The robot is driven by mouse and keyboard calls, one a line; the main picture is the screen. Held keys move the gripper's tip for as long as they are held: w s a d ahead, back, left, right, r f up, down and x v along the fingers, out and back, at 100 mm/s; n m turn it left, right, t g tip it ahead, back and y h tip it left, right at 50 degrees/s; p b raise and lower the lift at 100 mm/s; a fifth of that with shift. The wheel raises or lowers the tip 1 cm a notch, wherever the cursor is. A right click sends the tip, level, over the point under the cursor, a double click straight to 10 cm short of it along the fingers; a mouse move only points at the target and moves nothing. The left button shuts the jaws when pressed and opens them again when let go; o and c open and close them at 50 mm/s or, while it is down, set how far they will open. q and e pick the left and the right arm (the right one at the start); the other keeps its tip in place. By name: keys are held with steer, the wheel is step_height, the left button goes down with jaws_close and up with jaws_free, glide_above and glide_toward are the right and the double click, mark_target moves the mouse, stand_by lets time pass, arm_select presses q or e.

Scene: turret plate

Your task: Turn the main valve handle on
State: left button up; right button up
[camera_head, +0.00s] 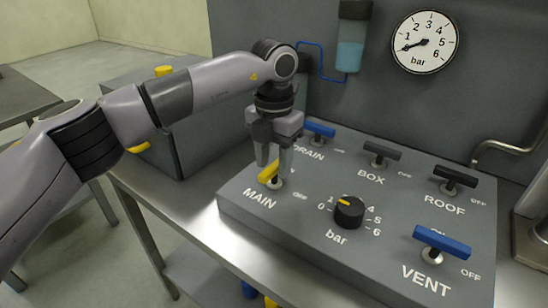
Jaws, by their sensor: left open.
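The main valve handle (268,173) is yellow and sits on a pale round stem above the word MAIN, at the left front of the grey sloped panel (320,268). My left gripper (273,176) points down over this handle, open, with its fingertips at or very close to it. The fingers and wrist hide part of the handle. I cannot tell whether the fingers touch it. My right gripper is not in view.
Near the left gripper are the blue drain handle (320,130) and the black dial (349,212). The blue vent handle (441,241), dark box handle (382,150) and dark roof handle (455,176) are farther right. A gauge (426,42) hangs on the wall behind.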

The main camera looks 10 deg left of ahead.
mark_target(274, 166)
arm_select(q)
step_height(274, 166, up, 7)
steer(key=shift+r+b, duration=0.1)
steer(key=shift+b, duration=0.25)
steer(key=shift+s, duration=0.1)
